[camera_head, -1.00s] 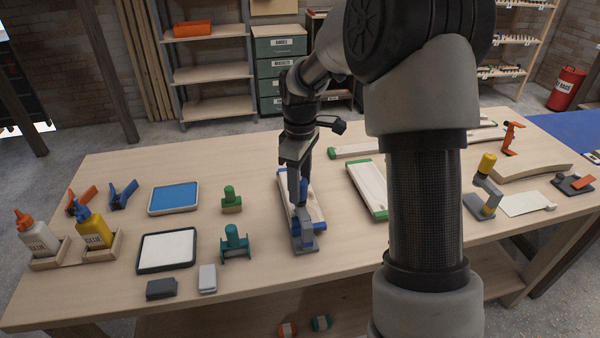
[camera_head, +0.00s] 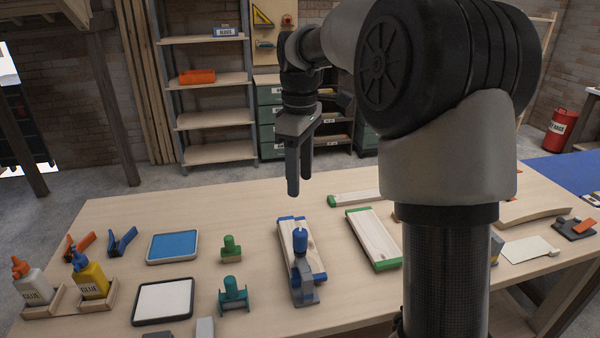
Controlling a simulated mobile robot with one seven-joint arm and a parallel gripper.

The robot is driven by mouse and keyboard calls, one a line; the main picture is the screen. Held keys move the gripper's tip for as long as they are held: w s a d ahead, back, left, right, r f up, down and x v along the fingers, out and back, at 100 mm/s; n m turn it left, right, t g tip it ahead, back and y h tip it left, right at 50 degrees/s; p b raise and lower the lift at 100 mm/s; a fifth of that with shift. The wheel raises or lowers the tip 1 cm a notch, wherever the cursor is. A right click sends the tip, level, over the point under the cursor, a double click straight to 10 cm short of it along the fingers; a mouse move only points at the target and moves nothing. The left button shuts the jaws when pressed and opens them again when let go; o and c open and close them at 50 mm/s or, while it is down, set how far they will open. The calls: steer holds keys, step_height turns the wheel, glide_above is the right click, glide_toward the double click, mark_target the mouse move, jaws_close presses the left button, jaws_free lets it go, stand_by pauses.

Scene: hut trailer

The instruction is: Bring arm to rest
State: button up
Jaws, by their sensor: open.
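My gripper (camera_head: 299,182) hangs above the workbench (camera_head: 190,215), pointing down. Its two fingers are apart and nothing shows between them. Below it on the bench lies a wooden board with blue ends (camera_head: 289,234). The gripper is clear of both. My arm reaches in from the right and hides part of the bench there.
On the left are glue bottles (camera_head: 91,280) in wooden holders, a blue pad (camera_head: 172,246), a white pad (camera_head: 163,301), and green (camera_head: 231,250) and teal (camera_head: 233,293) tools. Green-ended boards (camera_head: 374,238) lie right of the clamp. Shelves (camera_head: 207,120) stand behind the bench.

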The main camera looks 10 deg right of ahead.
steer(key=shift+r, duration=0.1)
steer(key=s+r+m+t+p, duration=0.1)
steer(key=s+r+m+t, duration=0.35)
steer(key=s, duration=0.75)
steer(key=s+f+m+t+p, duration=0.1)
steer(key=s+m, duration=0.5)
steer(key=s, duration=0.7)
steer(key=shift+s+f, duration=0.3)
